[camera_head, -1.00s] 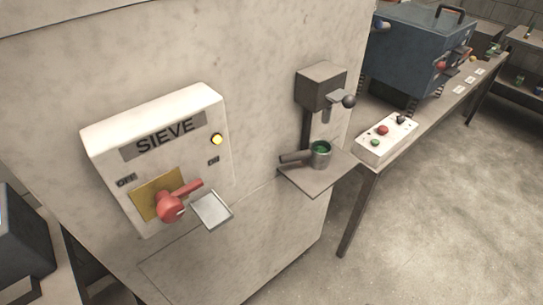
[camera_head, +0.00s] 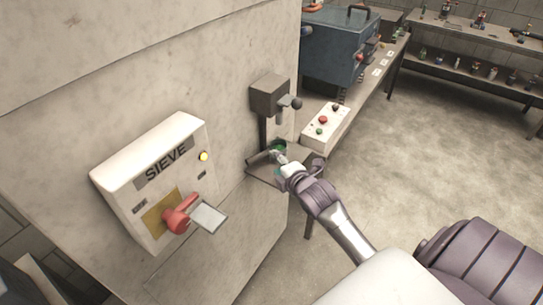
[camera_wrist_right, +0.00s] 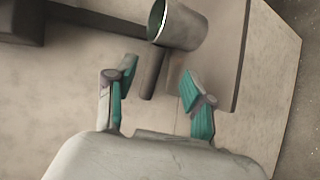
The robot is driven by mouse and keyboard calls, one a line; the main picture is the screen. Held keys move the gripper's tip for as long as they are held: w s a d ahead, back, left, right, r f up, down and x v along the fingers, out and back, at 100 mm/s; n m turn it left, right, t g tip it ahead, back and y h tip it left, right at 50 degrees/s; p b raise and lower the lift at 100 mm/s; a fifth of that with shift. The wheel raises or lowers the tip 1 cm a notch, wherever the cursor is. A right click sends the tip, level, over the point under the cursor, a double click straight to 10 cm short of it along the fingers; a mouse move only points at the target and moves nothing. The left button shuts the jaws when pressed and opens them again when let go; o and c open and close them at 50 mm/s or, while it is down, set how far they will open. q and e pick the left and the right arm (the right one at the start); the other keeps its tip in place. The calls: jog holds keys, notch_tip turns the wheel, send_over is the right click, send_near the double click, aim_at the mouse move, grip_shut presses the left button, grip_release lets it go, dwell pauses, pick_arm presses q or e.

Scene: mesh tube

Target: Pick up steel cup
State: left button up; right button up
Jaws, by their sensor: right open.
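The steel cup (camera_wrist_right: 181,26) stands on a small shelf (camera_wrist_right: 224,80) under a dispenser; in the wrist view I see its grey wall, bright rim and long handle (camera_wrist_right: 152,72). In the head view only its green inside and rim (camera_head: 279,147) show, as my right gripper (camera_head: 282,160) covers much of it. In the wrist view my right gripper (camera_wrist_right: 154,88) is open, with its two teal-padded fingers apart. The cup's handle points in between the fingers, and the cup body lies beyond the fingertips. I see no clear contact. My left gripper is not in view.
The dispenser (camera_head: 269,96) with a black-knobbed lever overhangs the shelf. A white SIEVE panel (camera_head: 150,190) with a red lever (camera_head: 180,218) juts out at left. A button box (camera_head: 325,122) and a blue machine (camera_head: 335,45) stand on the bench behind. The floor at right is clear.

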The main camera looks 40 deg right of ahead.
aim_at(268, 154)
jog(key=shift+x, duration=1)
jog(key=shift+w+p, duration=0.3)
jog(key=shift+w, duration=0.25)
jog(key=p+x, duration=0.1)
jog(key=x, duration=0.2)
jog(key=shift+w+d, duration=0.15)
jog(key=shift+w, duration=0.2)
jog(key=shift+w+f, duration=0.2)
jog(key=shift+w, duration=0.25)
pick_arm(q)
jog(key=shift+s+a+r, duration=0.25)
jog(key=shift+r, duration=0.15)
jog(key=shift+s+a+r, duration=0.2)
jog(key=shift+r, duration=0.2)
pick_arm(e)
jog(key=shift+s, duration=0.1)
grip_shut()
